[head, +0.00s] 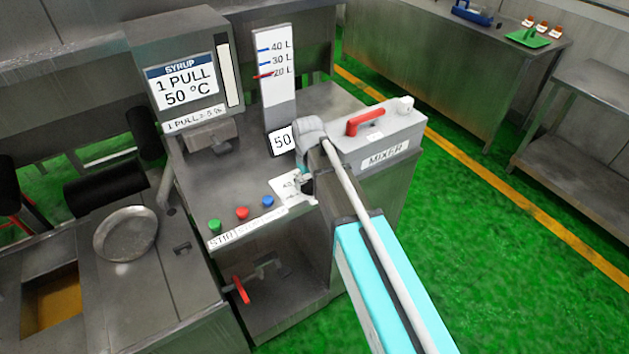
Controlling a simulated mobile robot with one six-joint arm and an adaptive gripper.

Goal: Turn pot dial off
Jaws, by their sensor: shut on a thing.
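The dial's white marked plate (287,187) is on the front right of the steel machine's top, and a part of a number shows on it. My gripper (305,184) points down at the right side of this plate and is shut on the pot dial. The knob itself is mostly hidden behind my gripper, so its setting cannot be read.
Green, red and blue buttons (241,213) line the front edge, left of the plate. A mixer box (387,150) with a red lever (366,123) stands close on the right. A syrup screen (186,86) and level gauge (277,85) rise behind. A red-handled valve (240,289) is below.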

